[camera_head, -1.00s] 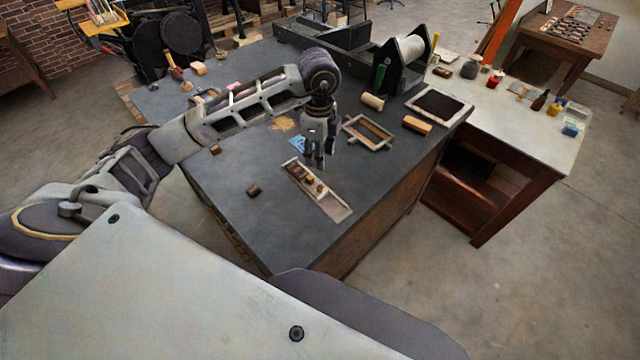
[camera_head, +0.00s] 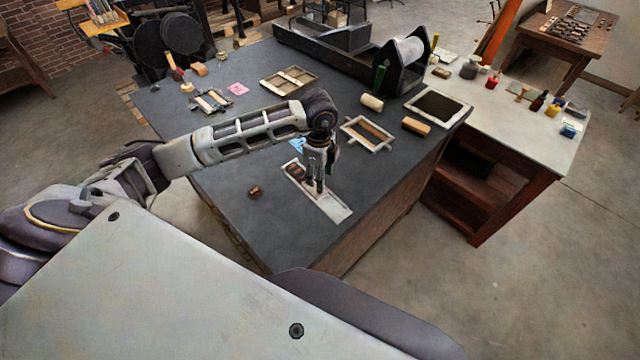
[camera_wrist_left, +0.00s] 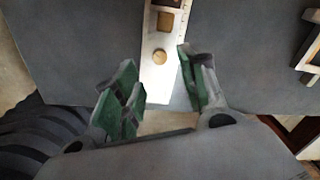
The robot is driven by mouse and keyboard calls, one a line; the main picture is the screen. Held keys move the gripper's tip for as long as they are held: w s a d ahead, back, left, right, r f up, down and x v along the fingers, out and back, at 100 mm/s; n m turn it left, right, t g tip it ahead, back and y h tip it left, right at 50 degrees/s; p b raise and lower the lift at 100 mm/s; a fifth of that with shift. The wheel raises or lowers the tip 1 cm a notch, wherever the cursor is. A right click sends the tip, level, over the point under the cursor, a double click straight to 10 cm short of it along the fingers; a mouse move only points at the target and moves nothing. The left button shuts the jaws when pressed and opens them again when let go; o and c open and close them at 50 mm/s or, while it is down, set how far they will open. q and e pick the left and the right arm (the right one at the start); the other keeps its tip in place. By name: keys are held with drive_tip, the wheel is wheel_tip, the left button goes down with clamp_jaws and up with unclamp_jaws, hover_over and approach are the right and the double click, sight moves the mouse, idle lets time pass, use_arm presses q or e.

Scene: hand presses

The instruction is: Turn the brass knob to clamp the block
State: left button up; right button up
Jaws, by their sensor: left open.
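The pale, narrow wooden fixture (camera_head: 335,210) lies on the dark table and also shows in the left wrist view (camera_wrist_left: 153,86). In the wrist view the round brass knob (camera_wrist_left: 160,57) sits on it, with a square brown block (camera_wrist_left: 165,22) farther along. In the head view a brown block (camera_head: 294,171) shows at the fixture's far end, and my gripper hides the knob. My left gripper (camera_head: 315,189) points down over the fixture, open and empty. In the wrist view its two fingers (camera_wrist_left: 157,61) stand either side of the knob, and contact cannot be told.
A small brown block (camera_head: 255,192) lies on the table left of the fixture. A wooden frame (camera_head: 365,117) and a wood-backed brush (camera_head: 416,126) lie to the right. A black press with a white roller (camera_head: 410,48) stands behind. The near table surface is clear.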

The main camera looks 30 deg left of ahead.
use_arm(q)
drive_tip(key=shift+f+p, duration=0.5)
drive_tip(key=shift+f, duration=2.45)
drive_tip(key=shift+c, duration=0.3)
clamp_jaws()
